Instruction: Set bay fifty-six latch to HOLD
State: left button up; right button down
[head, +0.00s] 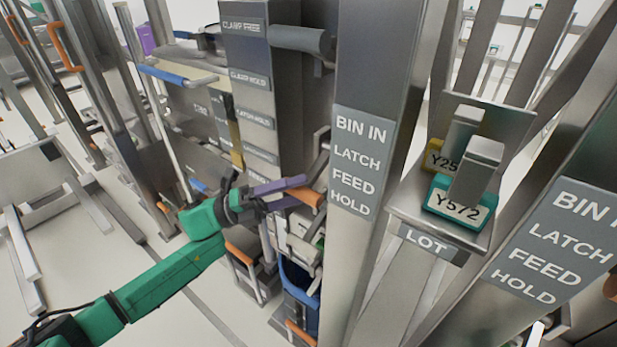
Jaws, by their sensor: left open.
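My left gripper (294,192) reaches in from the lower left on a green arm, with its purple fingers open. Its tips are beside an orange-ended lever (312,198) at the left edge of a grey post; I cannot tell whether they touch it. The post carries a sign plate (359,165) reading BIN IN, LATCH, FEED, HOLD. A column (247,80) left of it bears several plates, the top one reading CLAMP FREE; a lower plate (255,118) seems to read LATCH HOLD. No bay number is readable. My right gripper is out of view.
A ledge marked LOT (427,244) holds a teal tag Y572 (456,207) and a yellow tag, partly hidden. Another post at right has a similar sign (553,245). A blue bin (299,283) sits below the gripper. Open floor (200,300) lies at lower left.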

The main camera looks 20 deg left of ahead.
pick_arm(q)
jog(key=shift+x, duration=1.15)
jog(key=shift+s, duration=0.15)
grip_shut()
dwell(0.4)
